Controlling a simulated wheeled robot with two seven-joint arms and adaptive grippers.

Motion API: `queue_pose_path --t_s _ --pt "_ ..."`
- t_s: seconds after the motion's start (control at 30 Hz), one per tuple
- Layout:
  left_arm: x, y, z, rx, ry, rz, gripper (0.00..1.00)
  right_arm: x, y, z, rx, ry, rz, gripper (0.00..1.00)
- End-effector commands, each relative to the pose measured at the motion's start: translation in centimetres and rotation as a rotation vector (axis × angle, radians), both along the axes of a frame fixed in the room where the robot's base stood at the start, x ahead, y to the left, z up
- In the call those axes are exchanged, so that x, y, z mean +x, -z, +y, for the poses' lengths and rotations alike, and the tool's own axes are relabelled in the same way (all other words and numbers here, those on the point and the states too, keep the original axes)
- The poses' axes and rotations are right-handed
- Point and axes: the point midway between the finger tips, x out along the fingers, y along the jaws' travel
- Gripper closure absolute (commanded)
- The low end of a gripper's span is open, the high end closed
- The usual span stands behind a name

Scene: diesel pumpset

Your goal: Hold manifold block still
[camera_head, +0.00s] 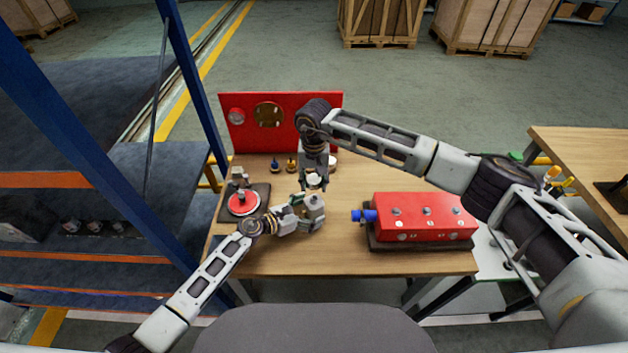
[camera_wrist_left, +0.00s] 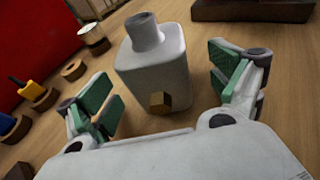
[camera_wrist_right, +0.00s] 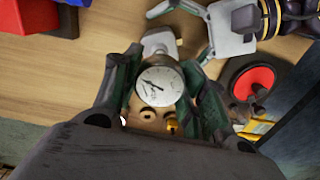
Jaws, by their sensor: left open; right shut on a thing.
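The manifold block is a pale grey block with a round neck on top and a brass fitting on one side. It stands upright on the table in the left wrist view (camera_wrist_left: 155,75), and shows in the head view (camera_head: 316,210). My left gripper (camera_head: 302,208) is open, its green-padded fingers on both sides of the block, with gaps visible in the left wrist view. My right gripper (camera_head: 313,183) is shut on a round white-faced gauge (camera_wrist_right: 160,86) just above the block. Whether the gauge touches the neck cannot be told.
A red box-shaped unit (camera_head: 425,212) with a blue end fitting lies to the right. A red-topped round fixture (camera_head: 243,204) stands left. Small coloured parts in holders (camera_head: 283,167) stand before the red upright panel (camera_head: 285,110). The table front (camera_head: 310,255) is clear.

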Motion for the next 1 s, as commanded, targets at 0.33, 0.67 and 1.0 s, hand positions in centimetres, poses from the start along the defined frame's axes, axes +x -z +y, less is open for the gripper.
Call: queue_pose_path --t_s 0.33,0.67,1.0 --pt "-0.03 0.0 0.02 0.0 0.0 0.0 0.46 0.01 -0.03 0.01 0.0 0.0 0.0 0.92" --pt "-0.03 0.02 0.03 0.0 0.0 0.0 0.32 0.01 -0.02 0.01 0.0 0.0 0.0 0.92" --pt "-0.03 0.01 0.02 0.0 0.0 0.0 0.32 0.01 -0.02 0.01 0.0 0.0 0.0 0.92"
